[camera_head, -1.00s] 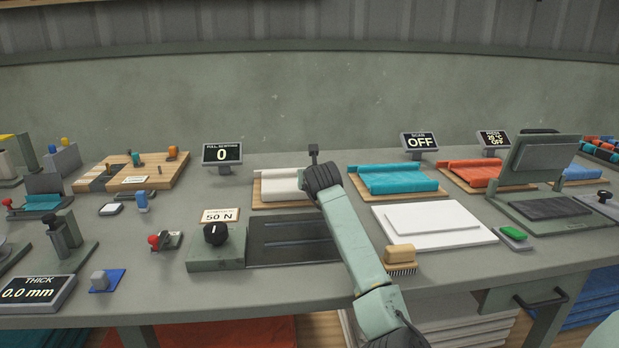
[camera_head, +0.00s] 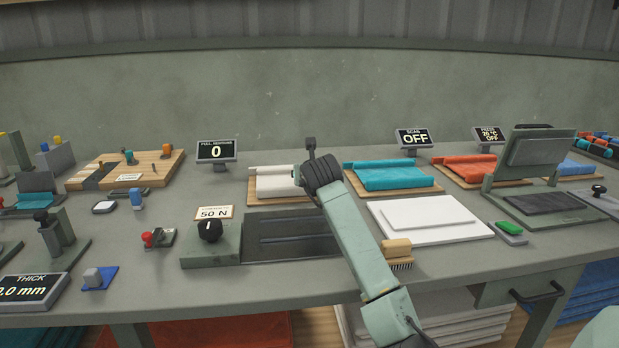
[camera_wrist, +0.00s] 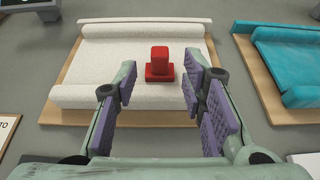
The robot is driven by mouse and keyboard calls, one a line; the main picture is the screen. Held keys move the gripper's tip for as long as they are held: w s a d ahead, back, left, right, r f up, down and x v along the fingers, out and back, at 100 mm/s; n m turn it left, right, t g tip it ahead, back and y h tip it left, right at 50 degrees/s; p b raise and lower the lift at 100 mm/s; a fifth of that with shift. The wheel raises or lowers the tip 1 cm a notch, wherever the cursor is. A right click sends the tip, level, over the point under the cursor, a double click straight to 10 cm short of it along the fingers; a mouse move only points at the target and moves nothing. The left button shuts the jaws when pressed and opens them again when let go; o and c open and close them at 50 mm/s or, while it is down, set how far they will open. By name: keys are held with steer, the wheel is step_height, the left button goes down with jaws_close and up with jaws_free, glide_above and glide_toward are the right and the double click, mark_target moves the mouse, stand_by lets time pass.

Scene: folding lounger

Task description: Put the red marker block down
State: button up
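The red marker block (camera_wrist: 160,64) stands upright on the white fabric (camera_wrist: 112,62) in the wrist view. It has a wide base and a narrower top. In the head view my gripper (camera_head: 321,173) is over the right part of the white fabric (camera_head: 271,184), and the red block is hidden there.
Teal fabric (camera_head: 388,176) on a board lies to the right. A white stack (camera_head: 430,218) and a brush (camera_head: 397,250) lie nearer the front. A dial unit (camera_head: 211,240) with a dark plate stands in front of the white fabric. A press (camera_head: 535,170) stands at right.

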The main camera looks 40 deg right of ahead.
steer(key=b+v, duration=0.1)
steer(key=v, duration=0.7)
steer(key=shift+b, duration=0.3)
